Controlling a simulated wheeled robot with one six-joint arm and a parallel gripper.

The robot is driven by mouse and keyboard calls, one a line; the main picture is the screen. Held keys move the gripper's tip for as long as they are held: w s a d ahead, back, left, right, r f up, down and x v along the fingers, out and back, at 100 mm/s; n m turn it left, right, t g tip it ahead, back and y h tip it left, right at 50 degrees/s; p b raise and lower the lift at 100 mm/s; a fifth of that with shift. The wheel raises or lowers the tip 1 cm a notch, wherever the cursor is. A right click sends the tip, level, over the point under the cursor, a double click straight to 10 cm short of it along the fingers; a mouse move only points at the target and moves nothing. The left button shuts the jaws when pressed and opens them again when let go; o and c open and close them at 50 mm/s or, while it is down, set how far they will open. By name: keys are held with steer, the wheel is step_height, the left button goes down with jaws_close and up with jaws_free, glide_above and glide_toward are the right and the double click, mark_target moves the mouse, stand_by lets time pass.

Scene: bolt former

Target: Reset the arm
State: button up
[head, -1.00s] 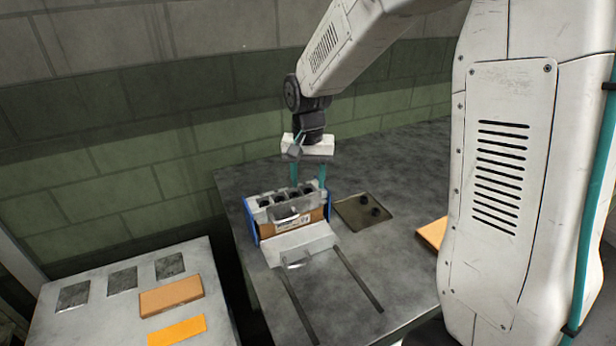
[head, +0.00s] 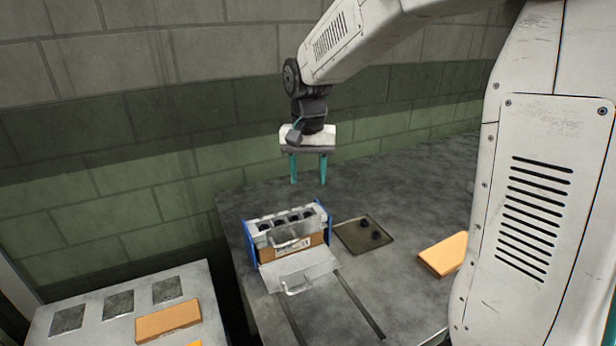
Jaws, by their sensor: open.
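My gripper (head: 308,180) hangs from the white arm with its two teal fingers pointing down. The fingers are apart with nothing between them. It is above and behind the bolt former (head: 290,226), clear of it. The bolt former is a grey block with several dark openings on top, blue sides and a brown front. A grey plate with a handle (head: 297,280) lies in front of it on the table.
The dark table (head: 420,190) has free room at the back right. A shallow tray (head: 350,238) with dark round parts sits right of the former. An orange block (head: 442,254) lies farther right. A pale side table (head: 90,290) at lower left bears dark square patches and an orange block (head: 168,321).

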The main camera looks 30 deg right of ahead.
stand_by(0.3)
steer(key=s+r+n, duration=0.2)
steer(key=s+n, duration=0.1)
steer(key=s, duration=1.1)
steer(key=s+r+n+t, duration=0.1)
steer(key=s+n, duration=0.2)
steer(key=s, duration=1.1)
steer(key=shift+a+r, duration=0.3)
steer(key=shift+r, duration=0.1)
